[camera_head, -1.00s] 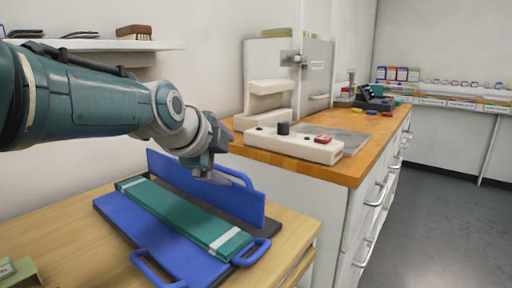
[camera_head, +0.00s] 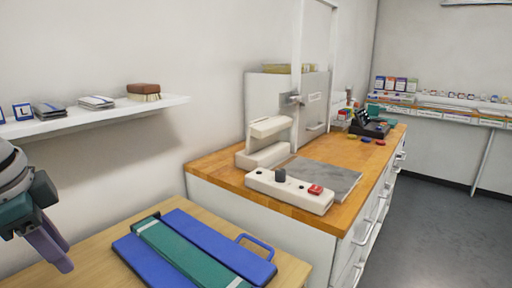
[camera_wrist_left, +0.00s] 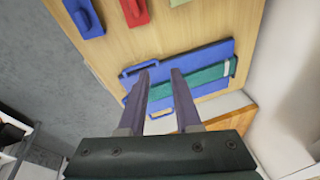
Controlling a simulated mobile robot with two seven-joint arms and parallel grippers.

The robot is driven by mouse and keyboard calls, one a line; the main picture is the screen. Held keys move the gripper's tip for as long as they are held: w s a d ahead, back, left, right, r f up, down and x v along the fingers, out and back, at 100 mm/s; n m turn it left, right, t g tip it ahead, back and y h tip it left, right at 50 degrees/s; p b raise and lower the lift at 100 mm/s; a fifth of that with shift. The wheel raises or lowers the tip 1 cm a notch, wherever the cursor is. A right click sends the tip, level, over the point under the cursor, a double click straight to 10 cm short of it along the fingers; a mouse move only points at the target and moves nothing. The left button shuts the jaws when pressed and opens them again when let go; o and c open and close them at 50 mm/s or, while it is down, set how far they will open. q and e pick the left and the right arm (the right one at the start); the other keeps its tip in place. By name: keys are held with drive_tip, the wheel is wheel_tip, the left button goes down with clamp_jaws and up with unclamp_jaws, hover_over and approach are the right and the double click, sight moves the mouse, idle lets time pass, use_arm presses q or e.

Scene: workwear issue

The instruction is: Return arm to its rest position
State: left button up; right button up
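My left gripper (camera_head: 58,252) is at the left edge of the head view, left of the folding board and apart from it. In the left wrist view its two purple-grey fingers (camera_wrist_left: 160,72) are spread with nothing between them. The blue folding board (camera_head: 215,232) lies on the light wooden table with its panels looking flat. A folded green garment with a white band (camera_head: 190,252) lies along its middle. The board (camera_wrist_left: 200,55) and garment (camera_wrist_left: 205,77) also show beyond the fingers in the left wrist view. My right gripper is not in view.
A wall shelf (camera_head: 160,106) with a brush (camera_head: 143,92) is above the gripper. A wooden counter (camera_head: 215,170) with a white press (camera_head: 265,145) and a control box (camera_head: 290,190) stands right of the table. Blue (camera_wrist_left: 85,18) and red (camera_wrist_left: 134,10) items lie on the table.

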use_arm(q)
drive_tip(key=a+r+n+y, duration=0.2)
drive_tip(key=a+n+y, duration=0.2)
drive_tip(key=a+n, duration=0.5)
drive_tip(key=s+d+f+h, duration=0.1)
drive_tip(key=s+d+f, duration=0.6)
drive_tip(key=s+d, duration=0.35)
drive_tip(key=s+d+r+m+h, duration=0.1)
drive_tip(key=s+d+h, duration=0.1)
drive_tip(key=s+d, duration=0.35)
drive_tip(key=s+d+r+h, duration=0.1)
drive_tip(key=s+d, duration=0.2)
drive_tip(key=s, duration=0.5)
wheel_tip(320, 180, up, 38)
drive_tip(key=p, duration=3.8)
drive_tip(key=shift+a+t, duration=0.15)
drive_tip(key=shift+t, duration=0.15)
